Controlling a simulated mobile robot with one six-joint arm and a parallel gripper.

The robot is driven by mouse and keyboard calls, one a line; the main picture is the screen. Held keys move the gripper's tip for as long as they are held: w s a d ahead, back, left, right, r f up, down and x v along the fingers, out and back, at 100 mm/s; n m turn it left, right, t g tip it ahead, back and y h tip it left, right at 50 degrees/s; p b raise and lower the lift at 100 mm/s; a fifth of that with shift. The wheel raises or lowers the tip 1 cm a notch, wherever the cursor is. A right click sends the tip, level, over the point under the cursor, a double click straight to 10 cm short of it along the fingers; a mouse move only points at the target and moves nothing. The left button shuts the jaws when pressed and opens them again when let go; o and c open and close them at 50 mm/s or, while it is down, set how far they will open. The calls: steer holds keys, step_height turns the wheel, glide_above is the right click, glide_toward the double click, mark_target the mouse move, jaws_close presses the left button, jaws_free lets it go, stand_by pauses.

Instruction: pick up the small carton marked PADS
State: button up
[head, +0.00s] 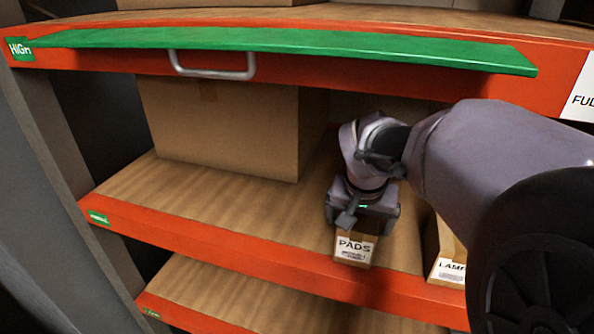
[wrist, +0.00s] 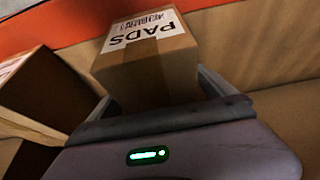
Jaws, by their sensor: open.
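The small brown carton marked PADS (head: 356,249) stands at the front edge of the middle shelf in the head view, its white label facing out. My gripper (head: 360,215) is right above and behind it and hides its upper part. In the wrist view the PADS carton (wrist: 150,62) sits between the two fingers of my gripper (wrist: 160,95). The fingers are open, one on each side of the carton. I cannot tell whether either finger touches it.
A carton marked LAMP (head: 446,262) stands close to the right, and a brown box (wrist: 40,90) shows left in the wrist view. A large carton (head: 225,125) stands behind left. An orange upper shelf with a green strip (head: 290,42) and metal handle (head: 212,72) hangs above. The shelf's front left is bare.

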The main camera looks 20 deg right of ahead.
steer(key=shift+f, duration=0.15)
steer(key=c, duration=2)
